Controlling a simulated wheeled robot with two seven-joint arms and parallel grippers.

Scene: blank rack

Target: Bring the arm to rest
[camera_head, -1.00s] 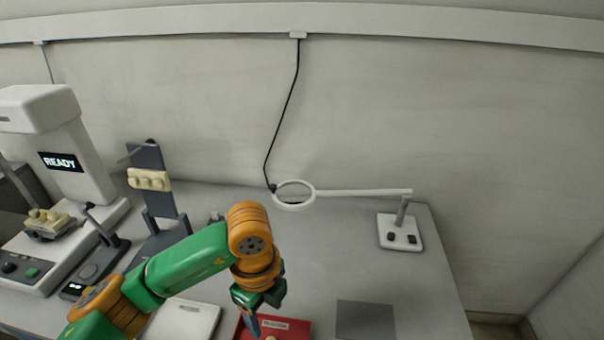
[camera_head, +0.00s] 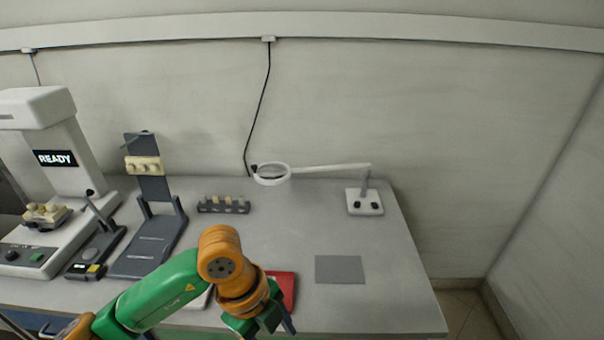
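My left arm, green and orange, comes in from the lower left. Its gripper (camera_head: 268,325) points down at the bottom edge of the view, over the front of the table. One dark finger shows at its right side; the rest of the fingers are hidden or cut off, so I cannot tell whether it is open. I see nothing held in it. My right gripper is not in view.
A red tray (camera_head: 287,284) lies partly behind the gripper. A dark rack (camera_head: 223,206) with pale blanks, a ring magnifier (camera_head: 272,174), a grey mat (camera_head: 339,269), a dark stand (camera_head: 152,185) and a white READY machine (camera_head: 75,150) stand around. The table's right side is mostly clear.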

